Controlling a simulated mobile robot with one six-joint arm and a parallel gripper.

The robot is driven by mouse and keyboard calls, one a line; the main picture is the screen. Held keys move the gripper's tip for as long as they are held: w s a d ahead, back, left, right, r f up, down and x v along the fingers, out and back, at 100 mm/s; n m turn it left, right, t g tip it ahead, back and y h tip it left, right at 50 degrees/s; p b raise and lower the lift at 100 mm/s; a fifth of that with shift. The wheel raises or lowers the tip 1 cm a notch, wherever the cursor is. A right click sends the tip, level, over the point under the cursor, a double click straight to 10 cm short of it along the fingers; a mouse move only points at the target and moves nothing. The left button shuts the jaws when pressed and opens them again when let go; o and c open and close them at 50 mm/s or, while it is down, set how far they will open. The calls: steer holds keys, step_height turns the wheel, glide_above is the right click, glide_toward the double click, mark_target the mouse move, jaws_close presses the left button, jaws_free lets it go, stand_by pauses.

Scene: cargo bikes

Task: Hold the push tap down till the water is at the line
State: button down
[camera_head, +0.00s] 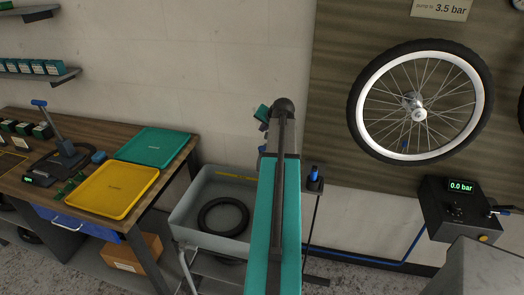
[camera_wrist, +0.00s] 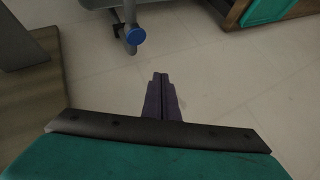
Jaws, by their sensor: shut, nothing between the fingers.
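In the head view a grey tub (camera_head: 180,222) stands left of my arm, with a black ring (camera_head: 223,217) inside.
A workbench (camera_head: 85,124) with green (camera_head: 152,145) and yellow (camera_head: 112,190) trays stands left. A blue-topped black post (camera_head: 314,178) stands right of my arm. A wheel (camera_head: 420,100) hangs on the wall board above a pump box (camera_head: 460,212) reading 0.0 bar.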

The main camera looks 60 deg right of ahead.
mark_target(263, 149)
steer(key=shift+f+b, duration=1.7)
steer(key=shift+f, duration=1.65)
steer(key=shift+f, duration=0.1)
steer(key=shift+f, duration=0.3)
steer(key=shift+f+b, duration=0.55)
stand_by(3.7)
